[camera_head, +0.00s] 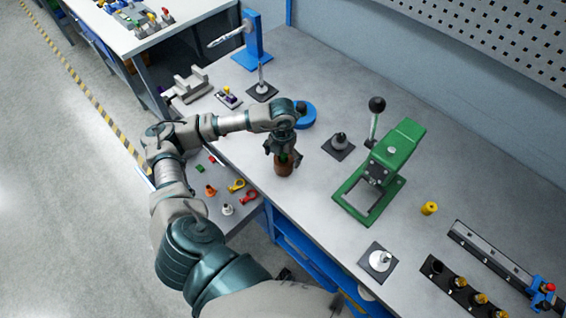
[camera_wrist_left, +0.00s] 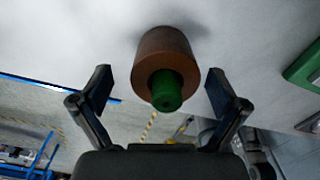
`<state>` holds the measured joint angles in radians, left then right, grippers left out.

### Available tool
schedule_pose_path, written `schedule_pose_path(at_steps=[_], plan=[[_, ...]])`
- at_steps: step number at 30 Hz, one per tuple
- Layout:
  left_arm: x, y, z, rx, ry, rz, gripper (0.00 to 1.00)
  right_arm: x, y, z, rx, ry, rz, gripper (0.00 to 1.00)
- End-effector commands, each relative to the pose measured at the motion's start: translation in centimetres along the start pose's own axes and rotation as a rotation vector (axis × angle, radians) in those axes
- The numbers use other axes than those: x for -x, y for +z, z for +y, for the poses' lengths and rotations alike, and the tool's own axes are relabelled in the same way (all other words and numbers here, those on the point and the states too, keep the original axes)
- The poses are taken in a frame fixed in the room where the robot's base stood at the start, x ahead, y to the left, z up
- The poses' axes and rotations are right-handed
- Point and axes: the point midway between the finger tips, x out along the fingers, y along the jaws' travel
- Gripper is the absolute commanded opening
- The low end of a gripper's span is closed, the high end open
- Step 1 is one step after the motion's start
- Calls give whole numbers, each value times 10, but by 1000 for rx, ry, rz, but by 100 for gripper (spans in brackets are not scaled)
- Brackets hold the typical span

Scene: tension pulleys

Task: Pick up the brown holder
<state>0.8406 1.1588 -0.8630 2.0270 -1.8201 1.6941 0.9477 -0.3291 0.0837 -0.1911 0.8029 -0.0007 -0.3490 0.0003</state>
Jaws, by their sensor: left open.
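The brown holder (camera_head: 283,168) is a short brown cylinder standing on the workbench near its front edge. In the left wrist view the brown holder (camera_wrist_left: 164,58) shows with a green piece (camera_wrist_left: 166,92) sticking out of it. My left gripper (camera_head: 283,152) is directly above the holder, pointing down. In the left wrist view my left gripper (camera_wrist_left: 160,88) is open, with one finger on each side of the holder and gaps between. The fingers do not appear to touch it. My right gripper is not in view.
A green press (camera_head: 380,170) stands right of the holder. A blue round piece (camera_head: 304,115) and a dark square plate with a grey piece (camera_head: 339,145) are behind it. A lower surface with small red, yellow and orange parts (camera_head: 237,186) lies left of the bench edge.

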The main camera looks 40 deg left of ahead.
Motion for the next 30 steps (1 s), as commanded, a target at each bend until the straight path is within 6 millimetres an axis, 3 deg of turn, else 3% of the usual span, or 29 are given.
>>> schedule_pose_path(at_steps=[6, 14, 23, 30], plan=[[-29, 0, -4, 0, 0, 3, 98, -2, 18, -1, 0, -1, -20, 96], [-32, 1, -3, 0, 0, 0, 98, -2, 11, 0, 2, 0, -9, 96], [-32, 1, -2, 0, 0, 1, 24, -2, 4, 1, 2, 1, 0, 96], [-31, 1, -2, 0, 0, 1, 24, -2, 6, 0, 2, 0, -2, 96]])
